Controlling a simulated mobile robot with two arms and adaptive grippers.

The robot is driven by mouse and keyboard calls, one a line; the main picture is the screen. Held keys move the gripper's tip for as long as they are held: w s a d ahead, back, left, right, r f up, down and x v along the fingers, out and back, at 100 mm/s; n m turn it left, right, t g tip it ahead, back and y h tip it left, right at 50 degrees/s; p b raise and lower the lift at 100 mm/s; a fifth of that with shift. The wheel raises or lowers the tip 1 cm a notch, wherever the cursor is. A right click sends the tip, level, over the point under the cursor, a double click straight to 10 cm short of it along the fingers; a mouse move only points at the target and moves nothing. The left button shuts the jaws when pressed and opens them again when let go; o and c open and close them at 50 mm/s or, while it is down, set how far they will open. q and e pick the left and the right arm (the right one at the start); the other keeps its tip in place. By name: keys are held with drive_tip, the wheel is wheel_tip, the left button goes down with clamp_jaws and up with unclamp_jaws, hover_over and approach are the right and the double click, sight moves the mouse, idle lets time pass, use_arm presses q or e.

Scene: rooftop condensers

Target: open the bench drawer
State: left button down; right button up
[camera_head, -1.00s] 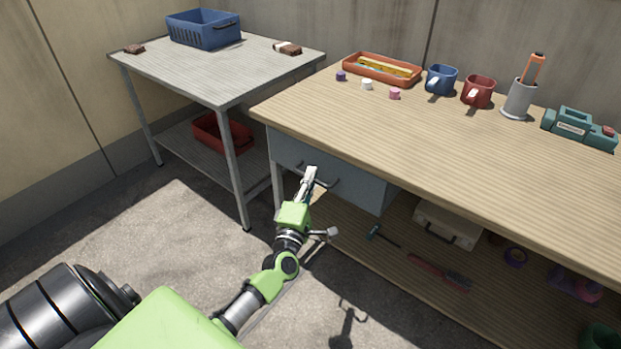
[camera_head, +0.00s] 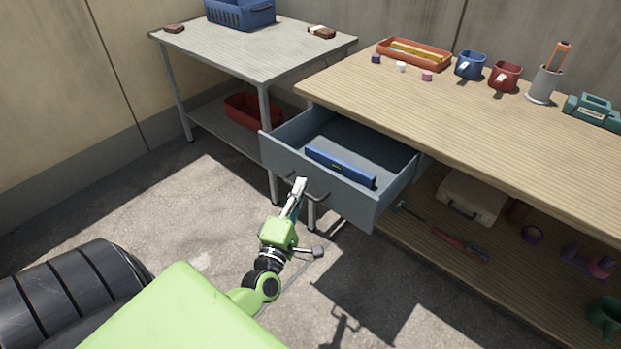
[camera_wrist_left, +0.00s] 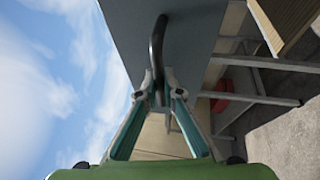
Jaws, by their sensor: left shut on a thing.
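The bench drawer (camera_head: 345,196) is grey-blue and stands pulled well out from under the wooden bench top (camera_head: 450,110). A blue, bar-shaped thing (camera_head: 340,166) lies inside it. My left gripper (camera_head: 301,184) is at the drawer's front, shut on the dark curved handle (camera_head: 318,193). In the left wrist view the handle (camera_wrist_left: 157,45) runs down between the two fingers (camera_wrist_left: 158,92), against the drawer's front face (camera_wrist_left: 190,40). The fingertips cover part of the handle. My right gripper is not in view.
A grey metal table (camera_head: 255,50) stands left of the bench, with a blue basket (camera_head: 240,13) on top and a red bin (camera_head: 252,111) below. The bench's lower shelf (camera_head: 420,245) holds a case (camera_head: 472,195) and tools. The floor before the drawer is clear.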

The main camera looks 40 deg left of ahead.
use_arm(q)
drive_tip(key=shift+s+f, duration=0.1)
drive_tip(key=shift+s, duration=1.3)
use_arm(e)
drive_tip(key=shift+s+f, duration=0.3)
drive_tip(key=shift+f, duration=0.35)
use_arm(q)
drive_tip(key=c, duration=2.2)
unclamp_jaws()
drive_tip(key=shift+o, duration=0.2)
drive_tip(key=shift+s, duration=0.1)
drive_tip(key=v, duration=1.1)
drive_tip(key=shift+s+d, duration=0.15)
drive_tip(key=shift+s, duration=0.2)
drive_tip(key=shift+f, duration=0.1)
